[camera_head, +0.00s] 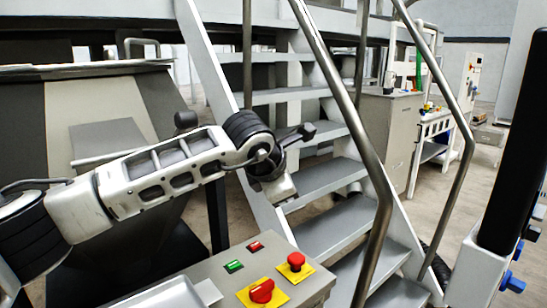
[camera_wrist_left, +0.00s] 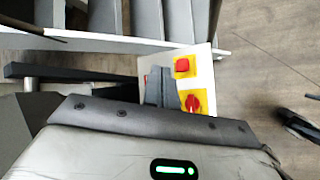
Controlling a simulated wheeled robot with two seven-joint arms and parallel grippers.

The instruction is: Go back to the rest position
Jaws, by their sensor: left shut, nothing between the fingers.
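My left arm comes in from the left in the head view. Its gripper (camera_head: 304,131) is raised in front of the stairs and above the control box (camera_head: 210,268), well clear of it. In the left wrist view the dark grey fingers (camera_wrist_left: 162,88) are together and empty. They cover part of the box top (camera_wrist_left: 206,78) below. My right gripper is in neither view.
The box carries a red push button (camera_head: 296,260) and a red rotary switch (camera_head: 262,291) on yellow plates. A metal staircase (camera_head: 330,182) with handrails (camera_head: 372,170) stands close behind the arm. Open floor (camera_head: 470,190) shows at right.

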